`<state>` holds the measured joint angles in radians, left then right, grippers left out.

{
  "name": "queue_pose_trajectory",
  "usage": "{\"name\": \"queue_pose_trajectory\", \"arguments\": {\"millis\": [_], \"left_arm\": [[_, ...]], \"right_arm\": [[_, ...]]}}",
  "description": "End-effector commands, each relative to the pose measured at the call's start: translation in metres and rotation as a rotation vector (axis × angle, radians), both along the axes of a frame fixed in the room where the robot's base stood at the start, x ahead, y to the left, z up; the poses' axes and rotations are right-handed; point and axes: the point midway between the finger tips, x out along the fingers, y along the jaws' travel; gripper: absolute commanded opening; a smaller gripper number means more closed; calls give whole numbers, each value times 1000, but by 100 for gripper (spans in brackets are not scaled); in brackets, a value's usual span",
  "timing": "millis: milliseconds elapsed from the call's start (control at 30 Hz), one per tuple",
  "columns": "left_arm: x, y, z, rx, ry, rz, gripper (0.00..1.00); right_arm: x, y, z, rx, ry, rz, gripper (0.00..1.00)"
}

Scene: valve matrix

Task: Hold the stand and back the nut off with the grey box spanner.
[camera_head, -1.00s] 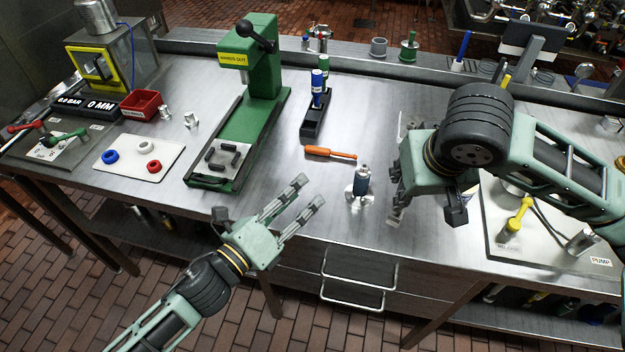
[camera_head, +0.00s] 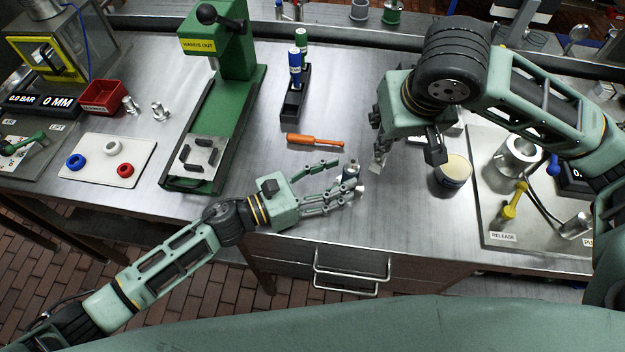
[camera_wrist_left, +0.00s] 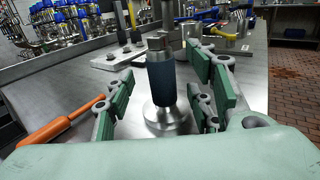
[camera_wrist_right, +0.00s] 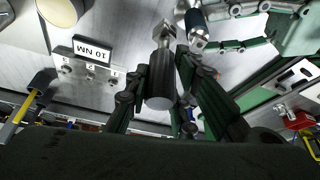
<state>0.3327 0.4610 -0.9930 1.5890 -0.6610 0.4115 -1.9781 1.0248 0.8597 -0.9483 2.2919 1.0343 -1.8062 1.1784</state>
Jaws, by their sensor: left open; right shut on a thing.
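The stand (camera_head: 352,172) has a dark blue body, a round silver base and a metal nut on top. It is upright on the bench in the left wrist view (camera_wrist_left: 161,88). My left gripper (camera_head: 351,182) is open, with its fingers on both sides of the stand; contact cannot be told. My right gripper (camera_head: 377,150) is shut on the grey box spanner (camera_wrist_right: 160,88), just right of the stand and above the bench in the head view. The stand's top (camera_wrist_right: 195,24) shows beside the spanner in the right wrist view, apart from it.
An orange screwdriver (camera_head: 315,140) lies behind my left gripper. A black rack (camera_head: 292,104) with blue and green tools and a green press (camera_head: 232,100) stand further left. A cream-topped tin (camera_head: 453,171) and the pump plate (camera_head: 490,218) are at right.

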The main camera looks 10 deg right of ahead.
Motion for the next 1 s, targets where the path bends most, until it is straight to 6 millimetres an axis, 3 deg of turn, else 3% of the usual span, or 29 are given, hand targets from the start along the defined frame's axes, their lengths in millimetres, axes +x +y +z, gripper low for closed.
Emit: {"name": "queue_pose_trajectory", "arguments": {"millis": [233, 667, 1000], "left_arm": [[10, -32, 1, -2, 2, -1, 50], [12, -39, 0, -1, 2, 0, 49], [12, -39, 0, -1, 2, 0, 19]], "right_arm": [[0, 0, 11, 0, -1, 0, 0], [0, 0, 12, 0, -1, 0, 0], [0, 0, 12, 0, -1, 0, 0]]}}
